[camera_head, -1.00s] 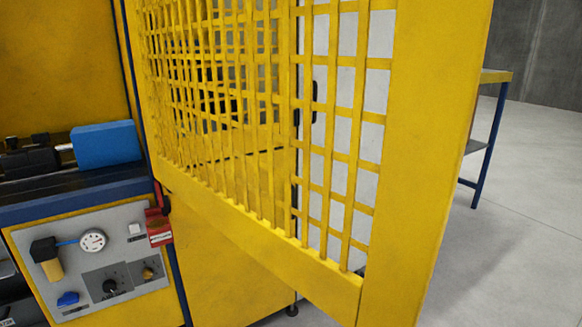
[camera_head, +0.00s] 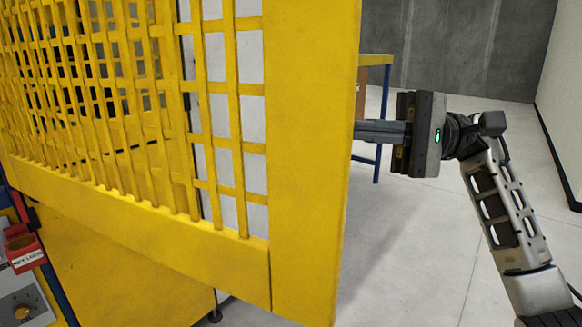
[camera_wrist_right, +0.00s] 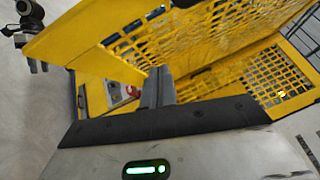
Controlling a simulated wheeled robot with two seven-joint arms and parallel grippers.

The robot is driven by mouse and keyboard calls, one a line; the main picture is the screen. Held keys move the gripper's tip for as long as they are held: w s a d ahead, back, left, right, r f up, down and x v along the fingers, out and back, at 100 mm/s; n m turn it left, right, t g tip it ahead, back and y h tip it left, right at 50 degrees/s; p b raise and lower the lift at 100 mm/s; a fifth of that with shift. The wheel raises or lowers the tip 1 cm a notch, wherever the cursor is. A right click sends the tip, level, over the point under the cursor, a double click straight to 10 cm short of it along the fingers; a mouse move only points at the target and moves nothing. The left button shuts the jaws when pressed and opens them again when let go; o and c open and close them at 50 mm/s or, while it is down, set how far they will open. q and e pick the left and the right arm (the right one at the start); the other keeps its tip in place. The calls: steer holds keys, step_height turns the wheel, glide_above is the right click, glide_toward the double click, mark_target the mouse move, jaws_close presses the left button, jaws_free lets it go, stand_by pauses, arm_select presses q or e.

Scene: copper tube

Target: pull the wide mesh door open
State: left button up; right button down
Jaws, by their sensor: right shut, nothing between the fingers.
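The wide yellow mesh door (camera_head: 305,150) fills the left and middle of the head view. It stands swung out at an angle from the yellow machine, with its free edge towards me. My right gripper (camera_head: 362,131) is just right of that free edge, its fingers pointing left. The door edge may hide the very fingertips. In the right wrist view the two fingers (camera_wrist_right: 158,84) lie together with nothing between them, and the door's yellow frame (camera_wrist_right: 95,30) runs along the upper left. I cannot tell whether they touch the door.
A red key lock box (camera_head: 22,248) and a grey control panel (camera_head: 25,297) sit on the machine at lower left. A table with blue legs (camera_head: 383,125) stands behind the door. The grey floor (camera_head: 420,270) on the right is clear.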

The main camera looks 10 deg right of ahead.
mark_target(291, 146)
steer(key=s+a+n+p, duration=0.1)
steer(key=a, duration=0.2)
steer(key=s+a+n+h, duration=0.1)
steer(key=s+a, duration=0.1)
steer(key=a, duration=0.2)
steer(key=s+a+p, duration=0.1)
steer(key=a, duration=0.2)
steer(key=shift+s+a+r+n+h+p, duration=0.15)
steer(key=shift+a+r+n+h+p, duration=0.15)
steer(key=shift+a+n, duration=0.1)
arm_select(q)
steer(key=shift+r, duration=0.4)
arm_select(e)
steer(key=shift+s+a, duration=0.15)
